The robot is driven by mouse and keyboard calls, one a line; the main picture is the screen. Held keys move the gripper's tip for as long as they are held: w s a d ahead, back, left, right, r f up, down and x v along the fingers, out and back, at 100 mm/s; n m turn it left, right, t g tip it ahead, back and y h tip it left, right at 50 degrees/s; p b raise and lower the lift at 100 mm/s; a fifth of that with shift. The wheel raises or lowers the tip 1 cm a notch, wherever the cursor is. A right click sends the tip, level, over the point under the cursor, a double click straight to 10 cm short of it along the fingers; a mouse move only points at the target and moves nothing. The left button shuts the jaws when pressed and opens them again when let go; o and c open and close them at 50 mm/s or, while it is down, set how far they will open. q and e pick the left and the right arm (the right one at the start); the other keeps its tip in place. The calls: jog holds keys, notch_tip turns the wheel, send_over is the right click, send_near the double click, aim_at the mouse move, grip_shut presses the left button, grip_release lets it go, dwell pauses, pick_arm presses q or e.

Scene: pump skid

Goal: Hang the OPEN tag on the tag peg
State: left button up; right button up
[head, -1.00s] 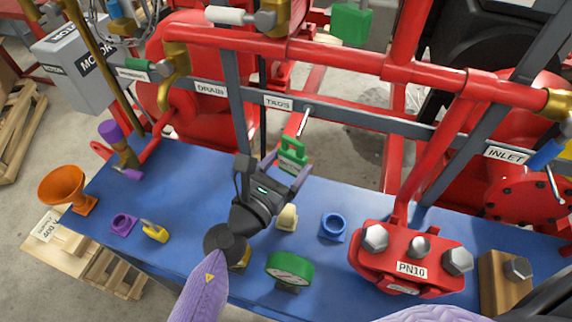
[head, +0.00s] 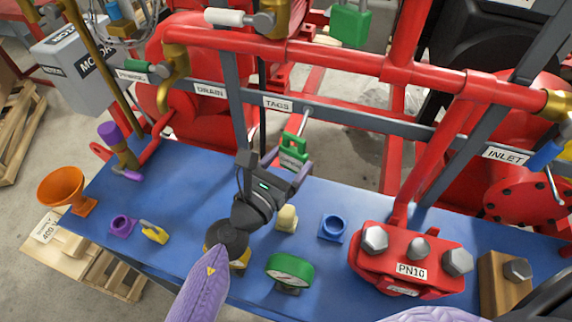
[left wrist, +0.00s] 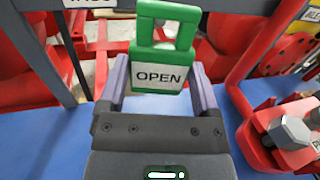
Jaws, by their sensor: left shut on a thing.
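The OPEN tag (head: 292,157) is green with a white label and a square loop at its top. My left gripper (head: 288,165) is shut on its lower part. In the left wrist view the tag (left wrist: 163,50) stands upright between the two fingers, its word OPEN facing that camera. The tag peg (head: 304,119) is a thin metal rod sticking out from the grey rail below the TAGS label (head: 278,104). In the head view the tag's loop lies close to the peg's near end. I cannot tell whether the loop is around it. My right gripper is out of view.
A red pipe (head: 320,55) runs above the rail.

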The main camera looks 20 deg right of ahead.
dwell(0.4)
pick_arm(q)
jog(key=shift+w+d+f+b, duration=0.1)
jog(key=shift+w+d+b, duration=0.25)
jog(key=shift+w+d, duration=0.3)
jog(key=shift+w+d+b, duration=0.3)
jog(key=shift+w+d, duration=0.1)
jog(key=shift+w, duration=0.45)
jog(key=shift+w+f+b, duration=0.1)
jog(key=shift+f+b, duration=0.35)
jog(key=shift+b, duration=0.05)
